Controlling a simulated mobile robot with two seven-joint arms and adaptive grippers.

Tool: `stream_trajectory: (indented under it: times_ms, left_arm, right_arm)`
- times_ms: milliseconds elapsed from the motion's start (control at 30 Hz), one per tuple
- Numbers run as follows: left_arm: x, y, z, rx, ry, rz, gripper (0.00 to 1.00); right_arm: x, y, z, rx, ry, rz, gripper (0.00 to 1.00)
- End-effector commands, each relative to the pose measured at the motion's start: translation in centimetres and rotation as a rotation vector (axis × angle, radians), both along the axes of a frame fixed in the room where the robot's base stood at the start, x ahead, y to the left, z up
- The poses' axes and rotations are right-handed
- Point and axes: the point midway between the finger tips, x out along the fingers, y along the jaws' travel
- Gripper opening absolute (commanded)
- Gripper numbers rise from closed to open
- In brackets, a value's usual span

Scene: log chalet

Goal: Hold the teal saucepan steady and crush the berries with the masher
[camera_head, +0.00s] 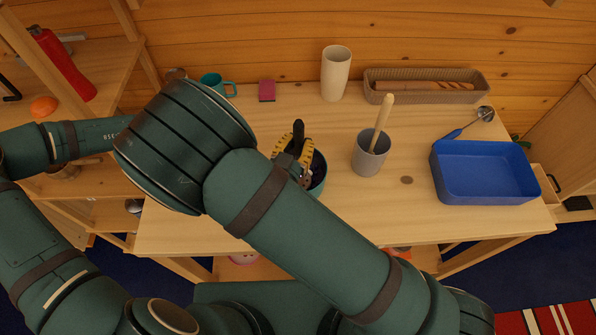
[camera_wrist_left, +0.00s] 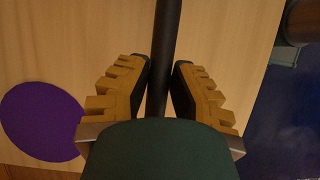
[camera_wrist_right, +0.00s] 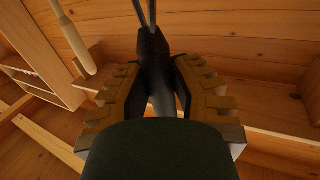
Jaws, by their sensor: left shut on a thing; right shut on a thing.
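The teal saucepan (camera_head: 321,184) stands on the wooden table, partly covered by my arm and right gripper. Its inside looks dark; I cannot make out separate berries. My right gripper (camera_head: 297,150) is over the saucepan, shut on the black handle of the masher (camera_head: 298,130). In the right wrist view the fingers (camera_wrist_right: 157,72) close around this handle, and two metal rods run out of it. The masher's head is hidden. My left gripper (camera_wrist_left: 160,75) is shut on a dark rod-like handle (camera_wrist_left: 163,35), which looks like the saucepan's. It is hidden in the head view.
A grey crock (camera_head: 369,156) with a wooden tool stands right of the saucepan. A purple disc (camera_wrist_left: 42,122) lies on the wood.

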Motion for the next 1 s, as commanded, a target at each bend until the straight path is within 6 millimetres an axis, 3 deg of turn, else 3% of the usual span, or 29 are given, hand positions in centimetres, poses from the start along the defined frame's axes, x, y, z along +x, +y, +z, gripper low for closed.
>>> stream_trajectory:
  times_ms: [333, 567, 1000]
  left_arm:
    - [0.0, 0.0, -0.1, -0.001, 0.001, 0.000, 0.00]
    - [0.0, 0.0, 0.0, 0.000, 0.001, 0.000, 0.00]
    - [0.0, 0.0, 0.0, 0.000, 0.001, 0.000, 0.00]
  right_arm:
    - [0.0, 0.0, -2.2, -0.001, 0.001, 0.000, 0.00]
    - [0.2, -0.1, -1.9, 0.002, -0.001, 0.000, 0.00]
    - [2.6, -1.3, 0.5, 0.002, -0.003, -0.002, 0.00]
